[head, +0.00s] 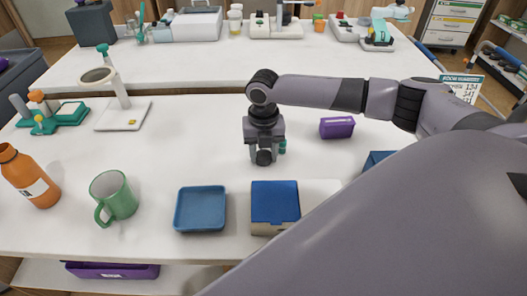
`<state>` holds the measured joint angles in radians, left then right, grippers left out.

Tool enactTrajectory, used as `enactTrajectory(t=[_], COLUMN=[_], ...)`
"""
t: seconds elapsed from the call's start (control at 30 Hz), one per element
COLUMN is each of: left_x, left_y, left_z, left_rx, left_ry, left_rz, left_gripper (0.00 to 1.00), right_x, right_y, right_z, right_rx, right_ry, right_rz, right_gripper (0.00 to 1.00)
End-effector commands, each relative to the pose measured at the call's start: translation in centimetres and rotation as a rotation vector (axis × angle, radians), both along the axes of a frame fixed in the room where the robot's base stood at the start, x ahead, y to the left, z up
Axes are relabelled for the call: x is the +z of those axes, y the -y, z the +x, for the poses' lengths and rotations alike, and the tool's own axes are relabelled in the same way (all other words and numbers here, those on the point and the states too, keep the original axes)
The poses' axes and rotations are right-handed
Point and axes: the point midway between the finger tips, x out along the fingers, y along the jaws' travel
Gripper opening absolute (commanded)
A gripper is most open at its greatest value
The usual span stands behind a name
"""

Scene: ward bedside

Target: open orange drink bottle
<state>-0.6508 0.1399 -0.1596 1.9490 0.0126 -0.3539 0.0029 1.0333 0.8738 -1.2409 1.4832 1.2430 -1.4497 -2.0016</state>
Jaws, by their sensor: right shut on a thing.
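The orange drink bottle (30,177) stands at the left edge of the near table, tilted in the picture, with a white label on its side. My right gripper (264,153) points down over the middle of the table, far to the right of the bottle. It is shut on a small dark round thing (263,157), mostly hidden by the fingers. A small teal thing (283,146) shows just beside the right finger. My left gripper is out of view.
A green mug (113,196), a blue tray (200,209) and a blue-lidded box (275,202) stand along the front. A stand with a ring (122,115) is at left.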

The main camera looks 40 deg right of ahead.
Motion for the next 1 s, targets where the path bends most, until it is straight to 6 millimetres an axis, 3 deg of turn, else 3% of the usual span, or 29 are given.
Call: enactTrajectory(t=[0.23, 0.27, 0.3, 0.33, 0.7, 0.87, 1.0], left_x=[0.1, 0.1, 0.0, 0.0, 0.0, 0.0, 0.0], left_y=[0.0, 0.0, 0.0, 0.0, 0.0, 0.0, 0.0], left_z=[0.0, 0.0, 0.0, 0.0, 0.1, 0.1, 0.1], left_rx=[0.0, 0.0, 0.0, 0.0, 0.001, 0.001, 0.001], left_ry=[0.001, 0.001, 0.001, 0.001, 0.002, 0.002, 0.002], left_rz=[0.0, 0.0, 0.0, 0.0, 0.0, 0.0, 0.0], left_gripper=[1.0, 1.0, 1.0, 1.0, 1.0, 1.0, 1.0], right_x=[-0.2, -0.2, -0.2, -0.2, 0.3, 2.7, 5.9], right_y=[0.0, 0.0, 0.0, 0.0, 0.0, 0.0, 0.0], right_z=[0.0, 0.0, 0.0, 0.0, 0.1, 0.1, 0.1], right_rx=[0.0, 0.0, 0.001, 0.001, 0.001, 0.001, 0.001], right_ry=[-0.001, 0.001, 0.001, 0.001, 0.002, 0.005, 0.006], right_rz=[0.001, 0.001, 0.001, 0.001, 0.0, 0.0, 0.001], right_gripper=[0.08, 0.51, 0.64, 0.7, 0.7, 0.7, 0.7])
